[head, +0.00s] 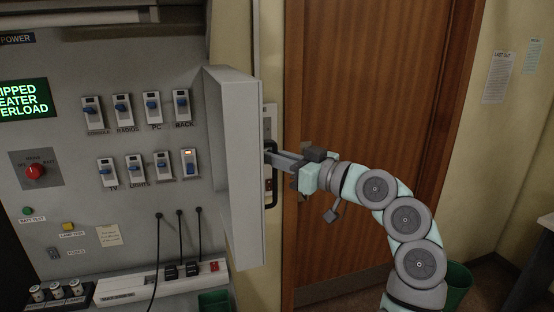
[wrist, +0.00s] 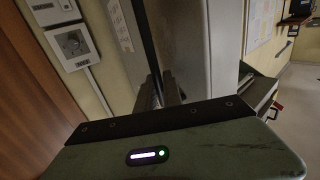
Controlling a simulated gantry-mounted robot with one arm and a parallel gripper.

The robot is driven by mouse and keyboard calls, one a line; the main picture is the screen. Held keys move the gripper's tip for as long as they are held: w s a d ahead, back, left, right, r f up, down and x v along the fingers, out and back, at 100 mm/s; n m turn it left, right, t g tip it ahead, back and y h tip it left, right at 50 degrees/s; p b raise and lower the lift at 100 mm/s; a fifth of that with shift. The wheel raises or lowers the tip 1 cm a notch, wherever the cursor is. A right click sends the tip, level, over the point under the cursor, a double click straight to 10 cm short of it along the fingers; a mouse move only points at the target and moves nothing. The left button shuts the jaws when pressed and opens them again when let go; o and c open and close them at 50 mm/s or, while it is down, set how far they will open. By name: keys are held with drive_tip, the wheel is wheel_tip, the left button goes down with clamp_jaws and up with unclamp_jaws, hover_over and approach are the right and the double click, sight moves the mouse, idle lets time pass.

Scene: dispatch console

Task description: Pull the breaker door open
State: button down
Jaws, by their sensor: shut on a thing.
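The breaker door (head: 238,160) is a grey panel that stands swung out from the console, at the right side of the breaker switches. Its dark bar handle (head: 273,185) is on the door's outer face. My gripper (head: 272,154) is shut on the handle near its upper part. In the wrist view, the fingers (wrist: 160,92) reach to the dark handle bar (wrist: 150,45), with the grey door (wrist: 205,50) just right of it. The exact contact at the fingertips is partly hidden.
Two rows of blue breaker switches (head: 153,106) show on the console (head: 70,130), with a red knob (head: 34,171) and a lit green screen (head: 24,99). A wooden door (head: 375,80) stands behind my arm. A green bin (head: 458,283) is at the lower right.

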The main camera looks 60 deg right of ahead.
drive_tip(key=shift+w+f, duration=0.15)
drive_tip(key=shift+f, duration=0.2)
drive_tip(key=c, duration=1.8)
unclamp_jaws()
drive_tip(key=shift+r, duration=0.1)
drive_tip(key=shift+o, duration=0.2)
drive_tip(key=shift+r, duration=0.1)
drive_tip(key=s, duration=1)
drive_tip(key=shift+s+a, duration=0.4)
drive_tip(key=shift+a, duration=0.05)
